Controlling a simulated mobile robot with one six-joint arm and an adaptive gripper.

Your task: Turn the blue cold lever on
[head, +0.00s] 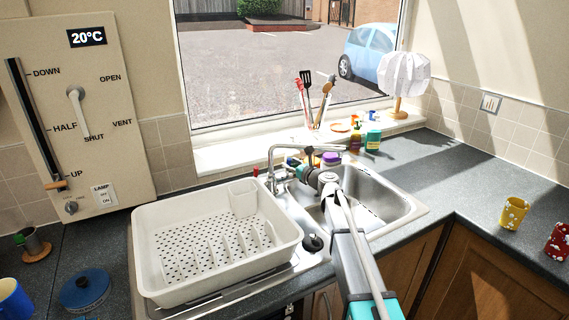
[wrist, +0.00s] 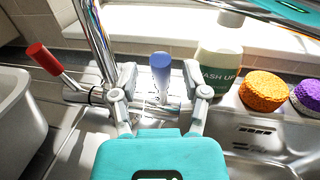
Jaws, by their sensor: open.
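The tap (head: 271,168) stands behind the sink, and its chrome spout also shows in the wrist view (wrist: 97,38). The blue cold lever (wrist: 161,66) sticks up from the right end of the tap body in the wrist view. The red lever (wrist: 44,59) leans up and left from the other end. My gripper (wrist: 160,80) is open, with one finger on each side of the blue lever and a visible gap on both sides. In the head view my gripper (head: 302,170) is beside the tap and largely covers the blue lever.
The sink (head: 407,212) lies under my arm. A white dish rack (head: 150,262) stands left of it. A wash-up bottle (wrist: 219,65) is close behind my right finger, with orange (wrist: 263,88) and purple (wrist: 306,96) scrubbers to the right. The right worktop is mostly clear.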

